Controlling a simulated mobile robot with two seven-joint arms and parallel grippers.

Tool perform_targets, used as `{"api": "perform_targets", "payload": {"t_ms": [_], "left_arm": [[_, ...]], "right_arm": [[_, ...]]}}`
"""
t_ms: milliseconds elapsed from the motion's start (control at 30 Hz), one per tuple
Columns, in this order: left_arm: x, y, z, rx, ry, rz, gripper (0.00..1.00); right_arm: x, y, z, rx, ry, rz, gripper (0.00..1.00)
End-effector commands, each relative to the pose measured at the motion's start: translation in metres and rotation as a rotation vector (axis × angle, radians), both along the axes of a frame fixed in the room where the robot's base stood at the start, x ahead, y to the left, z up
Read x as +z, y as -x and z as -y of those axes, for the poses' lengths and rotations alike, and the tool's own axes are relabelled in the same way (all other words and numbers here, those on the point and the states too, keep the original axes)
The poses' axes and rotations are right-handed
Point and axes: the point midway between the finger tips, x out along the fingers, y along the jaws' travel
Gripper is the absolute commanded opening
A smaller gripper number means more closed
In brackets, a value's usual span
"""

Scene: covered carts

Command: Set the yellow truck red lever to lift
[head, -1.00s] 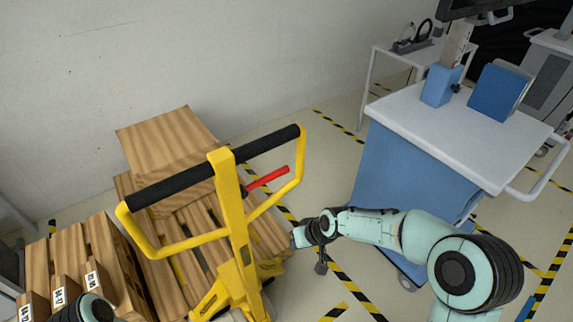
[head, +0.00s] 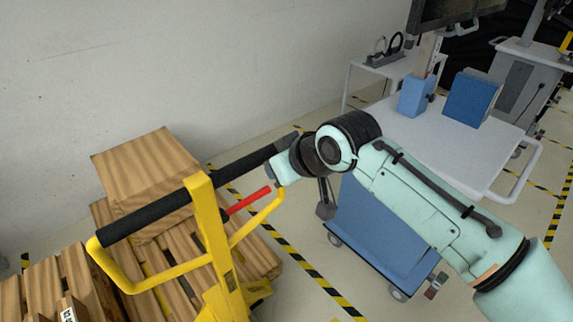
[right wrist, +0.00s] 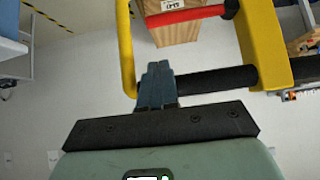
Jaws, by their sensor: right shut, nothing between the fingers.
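The yellow truck (head: 207,235) stands at the lower left of the head view, with a black grip bar across its yellow handle. Its red lever (head: 247,201) sticks out right and slightly up from the post, below the bar; it also shows at the top of the right wrist view (right wrist: 186,16). My right gripper (head: 274,174) is at the bar's right end, close above the lever's tip. In the right wrist view its fingers (right wrist: 156,70) are shut and empty, beside the yellow handle side and the black bar. Contact is unclear. My left gripper is out of view.
A wooden box (head: 150,175) and pallets lie behind and left of the truck. A blue-draped cart (head: 375,235) with a white top stands to the right, behind my right arm. Striped floor tape (head: 300,260) marks open floor between them.

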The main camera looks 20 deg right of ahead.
Motion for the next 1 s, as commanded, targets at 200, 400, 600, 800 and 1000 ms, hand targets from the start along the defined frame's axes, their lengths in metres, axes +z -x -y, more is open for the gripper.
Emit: {"api": "perform_targets", "payload": {"t_ms": [200, 400, 600, 800, 1000], "left_arm": [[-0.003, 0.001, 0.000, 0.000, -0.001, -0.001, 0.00], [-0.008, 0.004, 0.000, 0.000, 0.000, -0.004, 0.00], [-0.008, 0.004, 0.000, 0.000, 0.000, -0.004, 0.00], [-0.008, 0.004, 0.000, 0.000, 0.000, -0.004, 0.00], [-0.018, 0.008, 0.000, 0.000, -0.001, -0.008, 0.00]], "right_arm": [[-0.036, -0.021, -0.008, -0.001, 0.002, -0.003, 0.00], [-0.058, -0.021, -0.008, -0.001, 0.001, -0.001, 0.00], [-0.063, -0.021, -0.008, 0.000, 0.000, 0.001, 0.00], [-0.063, -0.021, -0.008, 0.000, 0.000, 0.001, 0.00], [-0.075, -0.022, -0.006, 0.000, -0.001, -0.001, 0.00]]}}
